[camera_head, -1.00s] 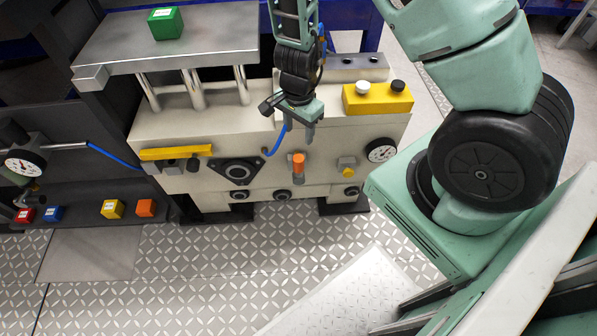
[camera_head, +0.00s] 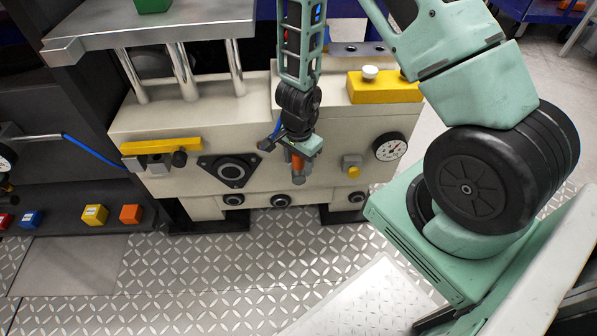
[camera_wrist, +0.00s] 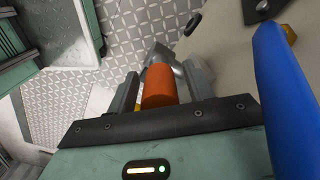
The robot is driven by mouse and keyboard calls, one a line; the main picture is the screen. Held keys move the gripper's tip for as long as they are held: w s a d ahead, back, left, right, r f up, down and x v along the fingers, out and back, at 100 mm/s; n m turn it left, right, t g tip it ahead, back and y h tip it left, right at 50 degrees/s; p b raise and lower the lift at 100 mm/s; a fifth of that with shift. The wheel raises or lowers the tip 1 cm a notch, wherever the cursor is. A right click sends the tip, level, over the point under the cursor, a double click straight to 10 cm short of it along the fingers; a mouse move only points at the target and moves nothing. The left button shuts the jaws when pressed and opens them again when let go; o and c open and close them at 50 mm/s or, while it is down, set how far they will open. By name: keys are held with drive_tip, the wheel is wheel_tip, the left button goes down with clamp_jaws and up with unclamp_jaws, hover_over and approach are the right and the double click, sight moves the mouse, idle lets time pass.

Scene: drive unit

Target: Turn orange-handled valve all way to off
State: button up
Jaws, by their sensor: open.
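The orange-handled valve (camera_head: 298,163) sits on the front face of the cream drive unit (camera_head: 225,110), with its grey end pointing downward. My gripper (camera_head: 296,156) is directly over it, pointing down. In the wrist view the orange handle (camera_wrist: 160,87) is between the two grey fingers of my gripper (camera_wrist: 162,72). The jaws are open around the handle, with a narrow gap on the left finger's side. Contact on the right finger's side cannot be told. The upper part of the handle is partly hidden by my gripper in the head view.
A yellow button box (camera_head: 385,90) stands on top. A blue part (camera_wrist: 272,85) shows close at the right in the wrist view.

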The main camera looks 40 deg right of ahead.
drive_tip(key=shift+f+b, duration=0.35)
drive_tip(key=shift+f, duration=0.4)
clamp_jaws()
